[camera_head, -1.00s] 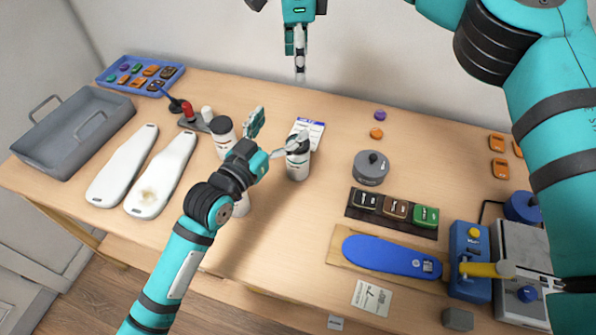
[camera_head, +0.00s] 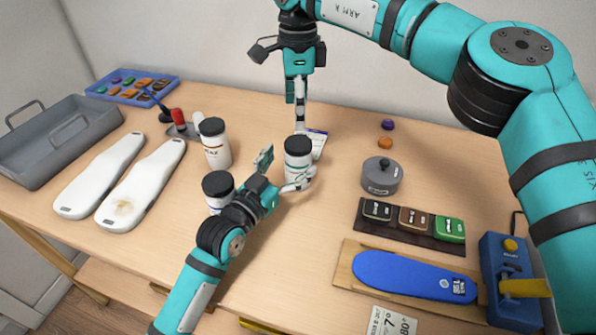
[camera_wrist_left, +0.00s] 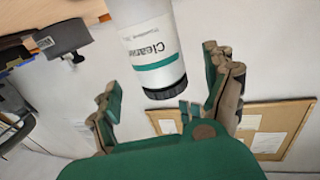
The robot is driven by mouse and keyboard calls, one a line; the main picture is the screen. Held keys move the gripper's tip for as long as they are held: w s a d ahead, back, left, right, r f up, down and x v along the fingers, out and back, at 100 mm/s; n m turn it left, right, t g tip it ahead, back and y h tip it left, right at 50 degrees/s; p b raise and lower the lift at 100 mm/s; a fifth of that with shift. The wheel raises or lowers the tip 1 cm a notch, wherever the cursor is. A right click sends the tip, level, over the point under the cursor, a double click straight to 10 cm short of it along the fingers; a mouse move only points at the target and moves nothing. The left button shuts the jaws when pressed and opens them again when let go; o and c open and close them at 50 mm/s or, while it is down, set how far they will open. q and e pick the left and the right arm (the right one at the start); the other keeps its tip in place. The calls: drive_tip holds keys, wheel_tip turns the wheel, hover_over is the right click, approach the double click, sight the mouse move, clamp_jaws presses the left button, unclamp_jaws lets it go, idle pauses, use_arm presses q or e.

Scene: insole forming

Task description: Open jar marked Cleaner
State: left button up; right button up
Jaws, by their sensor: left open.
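The jar marked Cleaner, white with a green band and a black lid, stands upright on the table (camera_head: 298,168). In the left wrist view the jar (camera_wrist_left: 150,45) shows its label and dark lid between the spread fingers. My left gripper (camera_head: 281,172) is open at the jar's left front side, one finger to its left and one across its lower front. I see no clear contact. My right gripper (camera_head: 300,122) points down from above, its tip just above or behind the lid. Its finger spacing is hard to see.
Two similar jars (camera_head: 215,145) (camera_head: 217,186) stand to the left, one close to my left wrist. A grey lidded pot (camera_head: 381,176) is to the right.

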use_arm(q)
drive_tip(key=shift+x, duration=2.15)
drive_tip(key=shift+c, duration=0.3)
